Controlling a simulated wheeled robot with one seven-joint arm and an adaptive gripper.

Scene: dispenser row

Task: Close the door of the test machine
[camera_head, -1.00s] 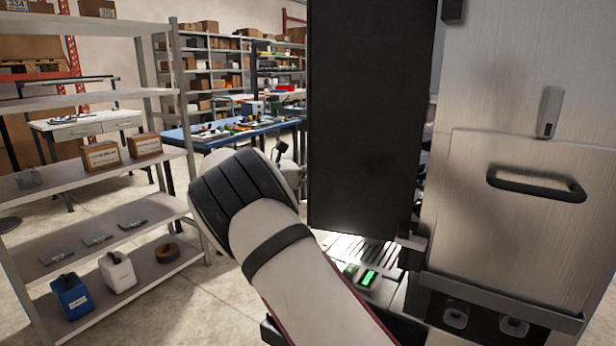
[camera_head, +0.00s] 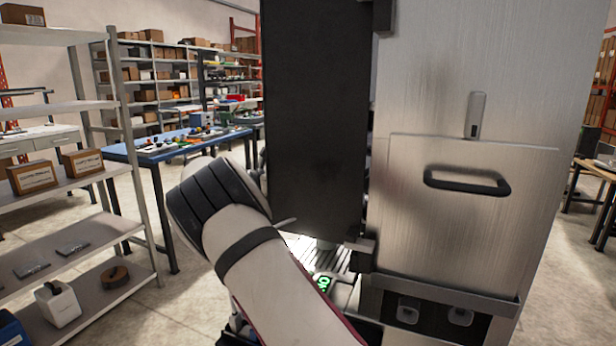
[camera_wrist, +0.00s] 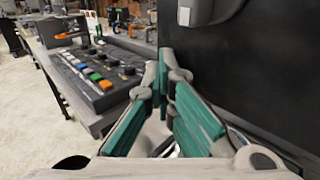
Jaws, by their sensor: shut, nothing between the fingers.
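The test machine (camera_head: 450,90) is a tall brushed-metal cabinet at the right in the head view. Its door (camera_head: 315,120), a dark upright panel, stands open at the machine's left edge, on hinges. In the wrist view, the dark door (camera_wrist: 275,75) fills the right side, with a grey handle-like part at the top. My gripper (camera_wrist: 168,70) shows green-padded fingers with tips together and nothing between them. It is just left of the dark panel; I cannot tell whether it touches it. In the head view my arm and the door hide the gripper.
A control panel with coloured buttons (camera_wrist: 100,75) lies left of my gripper in the wrist view. A blue table (camera_head: 175,148) is behind. Open floor lies between shelf and arm.

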